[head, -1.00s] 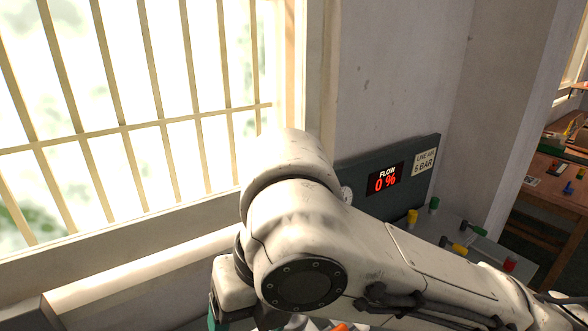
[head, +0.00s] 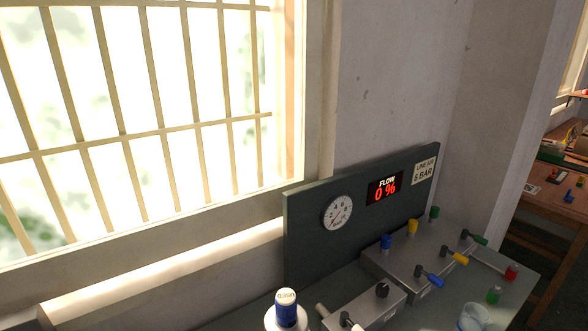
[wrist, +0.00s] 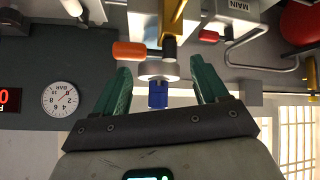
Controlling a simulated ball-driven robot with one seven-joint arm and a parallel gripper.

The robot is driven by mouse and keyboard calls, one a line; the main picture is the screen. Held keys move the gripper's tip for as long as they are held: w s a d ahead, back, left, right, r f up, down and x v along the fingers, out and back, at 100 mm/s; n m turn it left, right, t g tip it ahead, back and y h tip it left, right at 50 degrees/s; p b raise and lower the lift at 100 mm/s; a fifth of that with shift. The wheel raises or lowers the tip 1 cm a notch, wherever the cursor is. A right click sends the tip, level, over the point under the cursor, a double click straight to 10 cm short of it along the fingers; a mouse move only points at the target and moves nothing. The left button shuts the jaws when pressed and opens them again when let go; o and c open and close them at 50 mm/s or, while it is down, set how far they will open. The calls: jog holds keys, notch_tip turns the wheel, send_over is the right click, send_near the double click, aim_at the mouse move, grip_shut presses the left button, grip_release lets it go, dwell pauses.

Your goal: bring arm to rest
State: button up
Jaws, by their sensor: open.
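My gripper (wrist: 160,66) shows in the wrist view with its two green fingers spread apart. Between the fingers in the picture are a white collar (wrist: 158,70) and a blue part (wrist: 158,95), with a gap to each finger; I cannot tell how near they are. An orange handle (wrist: 129,50) lies just past the left fingertip. A yellow bar (wrist: 173,20) shows above the collar. My arm and gripper are not in the head view.
In front are a valve block (head: 408,268) with coloured knobs and levers, a blue container (head: 287,312) and a glass (head: 474,317). A barred window is at left.

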jog(key=s+d+f+m+g+h, duration=0.1)
jog(key=s+d+f+m+h, duration=0.2)
jog(key=s+d+f+m, duration=0.4)
jog(key=s+d+f+m+g+h, duration=0.1)
jog(key=s+d+f+m+h, duration=0.2)
jog(key=s+d+f, duration=0.45)
jog(key=s+d+f+m+g, duration=0.1)
jog(key=s+d+f+g, duration=0.2)
jog(key=s, duration=0.7)
jog(key=shift+d+f+m+g, duration=0.3)
jog(key=shift+d+f+g, duration=0.1)
jog(key=shift+d+f, duration=0.25)
jog(key=shift+w+r, duration=0.1)
jog(key=shift+c, duration=0.4)
